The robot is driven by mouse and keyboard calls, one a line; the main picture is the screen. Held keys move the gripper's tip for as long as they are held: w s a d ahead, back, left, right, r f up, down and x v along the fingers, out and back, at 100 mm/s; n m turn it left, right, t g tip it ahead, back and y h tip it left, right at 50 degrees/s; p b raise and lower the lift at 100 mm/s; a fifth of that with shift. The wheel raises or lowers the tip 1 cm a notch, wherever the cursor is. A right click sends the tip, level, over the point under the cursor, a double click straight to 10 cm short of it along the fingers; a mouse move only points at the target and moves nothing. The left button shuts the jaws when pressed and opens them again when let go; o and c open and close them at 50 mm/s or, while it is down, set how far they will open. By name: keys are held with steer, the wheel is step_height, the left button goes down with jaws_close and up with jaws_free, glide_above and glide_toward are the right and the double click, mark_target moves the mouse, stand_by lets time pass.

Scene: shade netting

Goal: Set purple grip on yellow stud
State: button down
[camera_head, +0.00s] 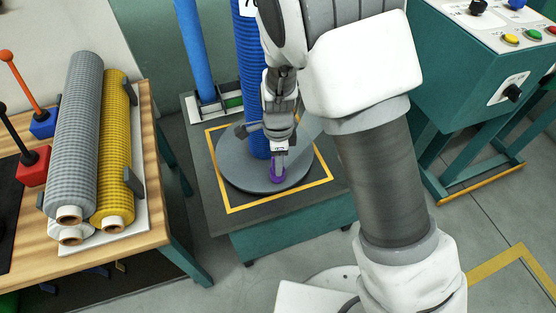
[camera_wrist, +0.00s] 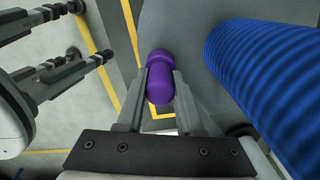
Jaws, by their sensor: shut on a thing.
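The purple grip (camera_head: 277,174) is held between the fingertips of my gripper (camera_head: 279,152). In the head view it shows over the grey round plate (camera_head: 235,172), in front of the blue roll (camera_head: 250,95); the gap below it cannot be judged. In the wrist view the purple grip (camera_wrist: 160,78) sits between both fingers of my gripper (camera_wrist: 160,84), its rounded end and narrower neck showing. I cannot make out a yellow stud for certain in either view. A yellow button (camera_head: 511,39) shows on the control panel (camera_head: 490,20) at the upper right.
The blue roll (camera_wrist: 275,75) stands close to the right of my gripper in the wrist view. A wooden table (camera_head: 152,200) at the left holds grey and yellow rolls (camera_head: 116,150) and levers on red (camera_head: 33,168) and blue blocks. Floor shows between the table and the round plate's stand.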

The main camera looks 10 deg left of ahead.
steer(key=shift+f, duration=0.15)
steer(key=shift+f+b, duration=0.3)
steer(key=shift+f, duration=0.2)
steer(key=shift+f, duration=0.15)
steer(key=shift+c, duration=2.4)
jaws_free()
step_height(320, 180, up, 18)
steer(key=p, duration=0.5)
steer(key=shift+f, duration=0.25)
